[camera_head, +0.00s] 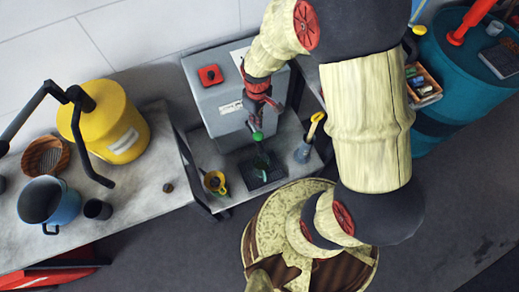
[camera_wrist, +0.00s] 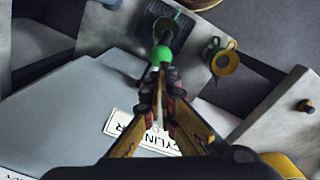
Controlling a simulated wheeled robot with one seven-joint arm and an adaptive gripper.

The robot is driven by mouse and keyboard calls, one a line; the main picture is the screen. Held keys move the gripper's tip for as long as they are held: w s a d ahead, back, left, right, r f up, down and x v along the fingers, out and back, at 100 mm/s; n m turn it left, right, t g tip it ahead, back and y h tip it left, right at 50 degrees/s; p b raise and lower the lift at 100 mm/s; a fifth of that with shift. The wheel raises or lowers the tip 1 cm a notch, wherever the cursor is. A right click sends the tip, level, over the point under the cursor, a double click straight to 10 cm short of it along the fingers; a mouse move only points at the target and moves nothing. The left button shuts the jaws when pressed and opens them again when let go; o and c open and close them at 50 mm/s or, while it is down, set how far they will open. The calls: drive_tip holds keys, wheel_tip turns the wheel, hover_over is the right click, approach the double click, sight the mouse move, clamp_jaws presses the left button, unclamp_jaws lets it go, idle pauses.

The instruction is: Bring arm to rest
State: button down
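My gripper (camera_head: 257,121) hangs at the end of my pale-sleeved arm, in front of a grey box. In the wrist view the fingers of my gripper (camera_wrist: 161,72) run close together to narrow tips. A round green knob (camera_wrist: 161,53) lies right at the tips, with a dark stem beyond it. In the head view the green knob (camera_head: 257,136) is just below the fingertips. I cannot tell whether the fingers touch it. Nothing is clearly held between them.
The grey box (camera_head: 215,82) bears a red button and a label plate. Below it are a dark drip tray (camera_head: 277,180), a yellow-rimmed funnel (camera_head: 215,183) and a cup with a brush (camera_head: 302,152). Left bench: yellow can (camera_head: 118,130), blue pot (camera_head: 67,205). Right: teal drum (camera_head: 455,75).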

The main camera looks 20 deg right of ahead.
idle(0.3)
drive_tip(key=s+r+m+t, duration=0.2)
drive_tip(key=s+r, duration=0.2)
drive_tip(key=r, duration=0.5)
drive_tip(key=s+r+m+t+b, duration=0.1)
drive_tip(key=s+r, duration=0.4)
drive_tip(key=r, duration=0.5)
drive_tip(key=s+r+m+t, duration=0.2)
drive_tip(key=s+r, duration=0.3)
drive_tip(key=r, duration=0.5)
drive_tip(key=shift+m+t+b, duration=0.3)
drive_tip(key=shift+m+b, duration=0.1)
drive_tip(key=shift+m, duration=0.1)
